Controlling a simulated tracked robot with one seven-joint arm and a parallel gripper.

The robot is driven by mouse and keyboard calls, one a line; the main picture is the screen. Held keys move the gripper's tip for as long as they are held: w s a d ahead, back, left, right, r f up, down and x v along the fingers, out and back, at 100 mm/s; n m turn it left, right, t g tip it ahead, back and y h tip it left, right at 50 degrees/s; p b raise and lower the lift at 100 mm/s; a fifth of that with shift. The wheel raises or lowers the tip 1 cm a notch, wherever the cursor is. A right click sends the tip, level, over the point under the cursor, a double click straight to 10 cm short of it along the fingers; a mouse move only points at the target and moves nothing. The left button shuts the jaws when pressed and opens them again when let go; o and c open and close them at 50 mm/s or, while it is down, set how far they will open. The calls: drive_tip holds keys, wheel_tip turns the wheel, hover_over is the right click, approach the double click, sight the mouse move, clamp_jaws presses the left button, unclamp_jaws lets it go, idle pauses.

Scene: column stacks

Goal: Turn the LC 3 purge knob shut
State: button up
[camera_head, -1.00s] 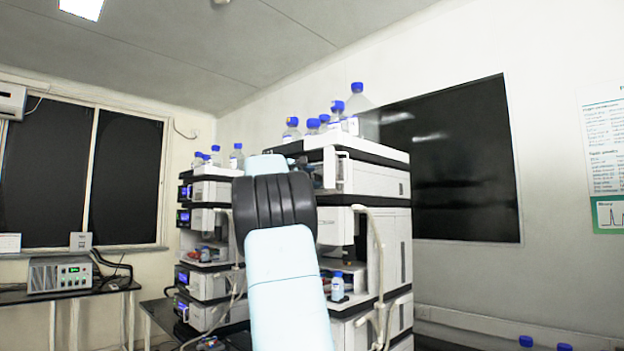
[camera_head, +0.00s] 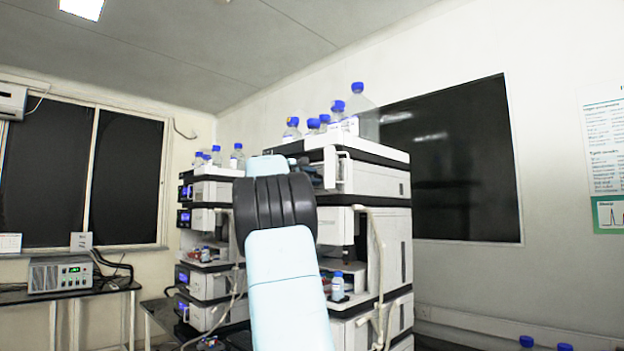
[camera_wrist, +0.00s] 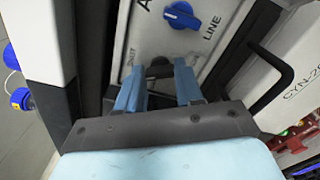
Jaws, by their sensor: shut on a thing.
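In the wrist view, a pale panel carries a blue knob (camera_wrist: 182,16) with a white pointer mark. The letters "LINE" are printed to its right. My gripper (camera_wrist: 160,68) has its two blue fingers pointing at the panel, below this knob and apart from it. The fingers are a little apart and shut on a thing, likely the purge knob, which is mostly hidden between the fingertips. I cannot read its angle. In the head view my own arm hides the gripper and the panel front.
In the wrist view, a black handle (camera_wrist: 270,85) curves close on the right, beside red fittings (camera_wrist: 292,140). A blue-capped bottle (camera_wrist: 20,97) is at the left. In the head view, instrument stacks (camera_head: 365,235) carry several bottles, and pale tubing (camera_head: 378,265) hangs at the front.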

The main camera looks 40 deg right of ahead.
drive_tip(key=shift+f+m, duration=0.15)
drive_tip(key=shift+m, duration=0.25)
drive_tip(key=shift+f+m, duration=0.2)
drive_tip(key=shift+m, duration=2.3)
drive_tip(key=o, duration=1)
drive_tip(key=shift+r, duration=0.15)
drive_tip(key=shift+o, duration=0.2)
drive_tip(key=shift+a, duration=0.1)
drive_tip(key=s+a, duration=0.1)
drive_tip(key=a, duration=1.2)
drive_tip(key=shift+a, duration=0.25)
